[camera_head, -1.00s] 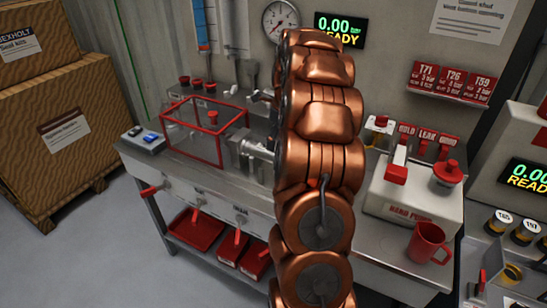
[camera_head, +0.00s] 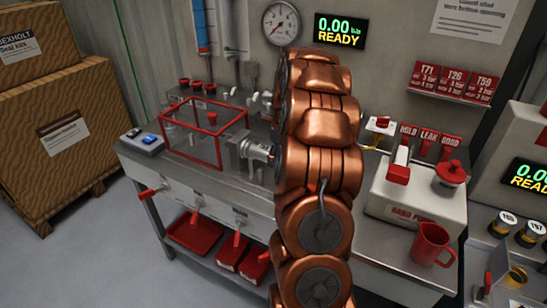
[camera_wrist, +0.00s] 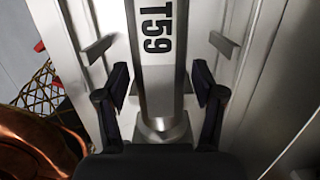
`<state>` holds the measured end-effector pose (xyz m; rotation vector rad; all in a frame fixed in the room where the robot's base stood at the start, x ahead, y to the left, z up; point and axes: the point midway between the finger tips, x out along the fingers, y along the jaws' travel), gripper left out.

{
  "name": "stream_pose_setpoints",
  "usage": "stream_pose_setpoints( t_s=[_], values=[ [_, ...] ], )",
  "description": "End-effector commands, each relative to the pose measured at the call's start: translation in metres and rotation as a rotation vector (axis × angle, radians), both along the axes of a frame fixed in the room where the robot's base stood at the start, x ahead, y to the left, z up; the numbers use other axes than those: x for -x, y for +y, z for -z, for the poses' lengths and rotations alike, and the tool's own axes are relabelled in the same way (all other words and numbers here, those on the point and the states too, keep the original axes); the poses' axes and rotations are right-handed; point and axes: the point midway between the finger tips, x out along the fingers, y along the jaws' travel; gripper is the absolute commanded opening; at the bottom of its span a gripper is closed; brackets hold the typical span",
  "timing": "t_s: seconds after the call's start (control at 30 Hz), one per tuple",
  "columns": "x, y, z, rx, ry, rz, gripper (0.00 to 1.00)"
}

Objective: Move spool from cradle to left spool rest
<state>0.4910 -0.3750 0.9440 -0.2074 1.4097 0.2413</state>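In the wrist view a grey metal cylinder marked T59, the spool by its look (camera_wrist: 178,75), runs up the middle. It ends in a wider round collar near my palm. My gripper (camera_wrist: 160,78) is open, with one dark finger on each side of the cylinder. A gap shows between each finger and the metal. Pale metal walls with small grey tabs flank it; I cannot tell whether they belong to the cradle. In the head view my copper arm covers the middle, hiding my gripper and the spool. I cannot make out the left spool rest.
A red-framed clear box (camera_head: 205,132) stands on the steel bench (camera_head: 190,165), left of my arm. Right of it are a hand pump (camera_head: 415,195) and a red mug (camera_head: 430,243). Wooden crates (camera_head: 55,135) stand at far left. Red trays (camera_head: 195,232) lie below the bench.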

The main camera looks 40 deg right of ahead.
Motion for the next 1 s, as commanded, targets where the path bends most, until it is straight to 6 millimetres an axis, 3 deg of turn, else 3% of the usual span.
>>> stream_pose_setpoints(
  t_s=[0.03, 0.37, 1.0],
  values=[
    [0.000, 0.000, 0.000, 0.000, 0.000, 0.000, 0.59],
    [0.000, 0.000, 0.000, 0.000, 0.000, 0.000, 0.26],
    [0.000, 0.000, -0.012, 0.002, -0.002, 0.000, 0.26]
  ],
)
